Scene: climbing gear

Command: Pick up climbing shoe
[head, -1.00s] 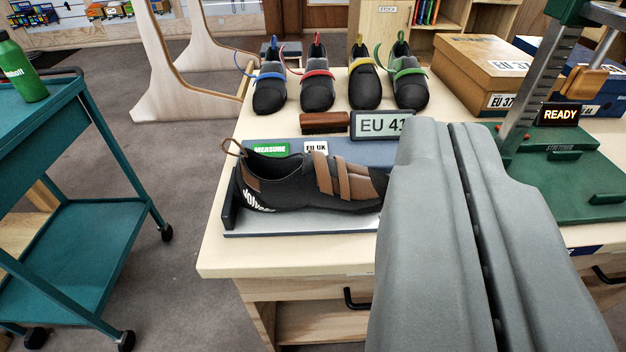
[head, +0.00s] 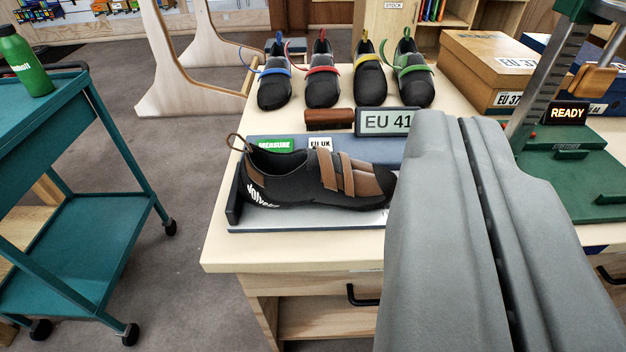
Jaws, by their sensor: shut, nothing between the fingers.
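Several shoes with coloured straps (head: 323,80) stand at the table's back. A brush (head: 328,119) and an "EU 41" display (head: 386,121) sit behind the shoe. A box (head: 492,68) and a green stretcher (head: 570,165) stand right. A teal cart (head: 75,240) is left, with open floor between.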

